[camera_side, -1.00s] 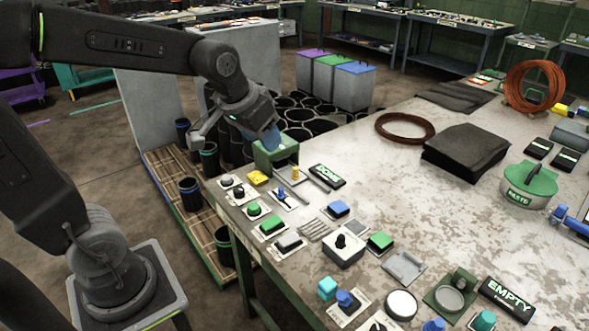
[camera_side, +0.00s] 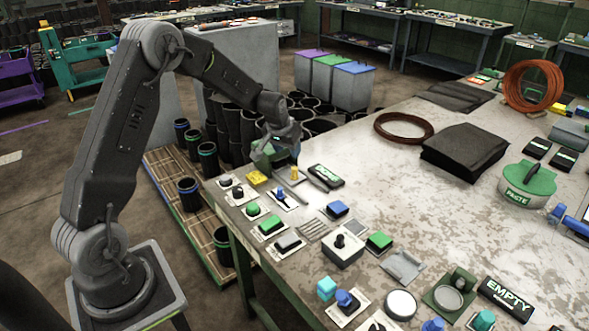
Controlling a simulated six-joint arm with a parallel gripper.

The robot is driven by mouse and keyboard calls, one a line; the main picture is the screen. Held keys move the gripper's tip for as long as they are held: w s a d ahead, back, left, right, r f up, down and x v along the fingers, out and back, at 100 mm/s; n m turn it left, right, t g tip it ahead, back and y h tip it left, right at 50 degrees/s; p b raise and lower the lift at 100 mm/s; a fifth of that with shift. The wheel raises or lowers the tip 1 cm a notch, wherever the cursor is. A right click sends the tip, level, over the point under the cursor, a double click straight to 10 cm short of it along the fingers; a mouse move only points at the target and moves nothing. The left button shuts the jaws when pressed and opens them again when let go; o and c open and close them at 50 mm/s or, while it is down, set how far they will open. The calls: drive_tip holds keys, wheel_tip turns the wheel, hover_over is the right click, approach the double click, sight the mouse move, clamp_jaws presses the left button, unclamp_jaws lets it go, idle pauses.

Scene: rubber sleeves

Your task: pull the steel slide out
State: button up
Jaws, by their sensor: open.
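I cannot tell for certain which part is the steel slide. A flat grey metal plate (camera_side: 403,266) lies on the worktable near the middle of the picture, flush with the top. Another small steel piece with a yellow knob (camera_side: 294,173) sits near the far left corner. My gripper (camera_side: 284,144) is open and points down over the green block (camera_side: 263,159) at that corner, close behind the yellow knob. The arm's end covers part of the block. The fingertips are small and partly hidden, and contact cannot be told. The grey plate is well away from my gripper.
Buttons, switches and knobs crowd the table's left edge, including a grey box with a black knob (camera_side: 343,246). A black sign (camera_side: 326,177) lies right of my gripper. A black stack (camera_side: 465,152) and copper coil (camera_side: 403,127) lie farther back.

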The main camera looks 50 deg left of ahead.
sight(294, 168)
drive_tip(key=x, duration=1)
drive_tip(key=shift+f, duration=0.35)
drive_tip(key=shift+c, duration=0.4)
clamp_jaws()
